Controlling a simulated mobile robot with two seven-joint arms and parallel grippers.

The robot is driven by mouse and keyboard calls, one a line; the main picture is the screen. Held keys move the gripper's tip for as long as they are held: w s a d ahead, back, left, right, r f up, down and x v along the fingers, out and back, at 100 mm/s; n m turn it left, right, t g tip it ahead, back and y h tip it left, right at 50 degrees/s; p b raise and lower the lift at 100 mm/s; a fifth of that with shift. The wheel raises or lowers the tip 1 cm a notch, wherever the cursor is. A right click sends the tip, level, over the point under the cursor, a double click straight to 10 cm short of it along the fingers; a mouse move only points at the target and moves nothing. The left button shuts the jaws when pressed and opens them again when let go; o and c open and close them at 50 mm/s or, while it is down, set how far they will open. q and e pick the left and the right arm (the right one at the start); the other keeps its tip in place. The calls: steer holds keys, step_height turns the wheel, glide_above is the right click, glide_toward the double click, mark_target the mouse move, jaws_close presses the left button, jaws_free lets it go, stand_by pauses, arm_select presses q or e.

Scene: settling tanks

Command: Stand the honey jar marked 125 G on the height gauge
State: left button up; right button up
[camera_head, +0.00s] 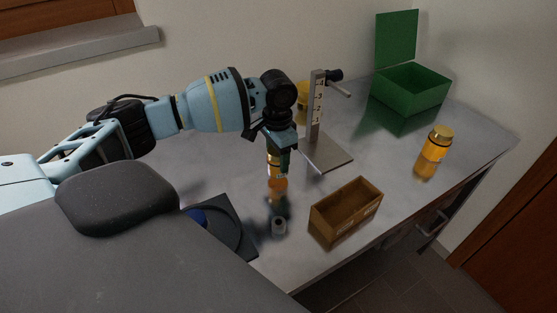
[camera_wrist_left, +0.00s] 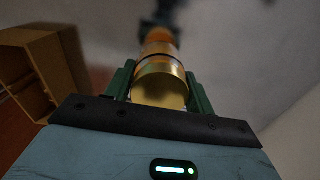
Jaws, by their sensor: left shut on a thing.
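My left gripper (camera_head: 279,158) points down over the table and is shut on a honey jar (camera_head: 277,184) with amber contents. In the left wrist view the jar's gold lid (camera_wrist_left: 160,86) sits between the green fingers. The jar is upright, left of and in front of the height gauge; I cannot tell whether it touches the table. Its marking is not readable. The height gauge (camera_head: 327,157) has a flat grey base plate, a post and a numbered scale; its plate looks bare. A second gold-lidded honey jar (camera_head: 435,147) stands at the right, its label unreadable. My right gripper is not seen.
A brown wooden box (camera_head: 361,221) stands in front of the gauge. An open green box (camera_head: 410,95) is at the back right. Bare table lies between gauge and second jar.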

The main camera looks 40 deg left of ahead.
arm_select(q)
steer(key=shift+f, duration=0.8)
steer(key=shift+f, duration=0.1)
steer(key=o, duration=1.1)
steer(key=shift+f, duration=0.1)
step_height(320, 180, up, 12)
steer(key=shift+r+p, duration=0.15)
steer(key=shift+p, duration=0.35)
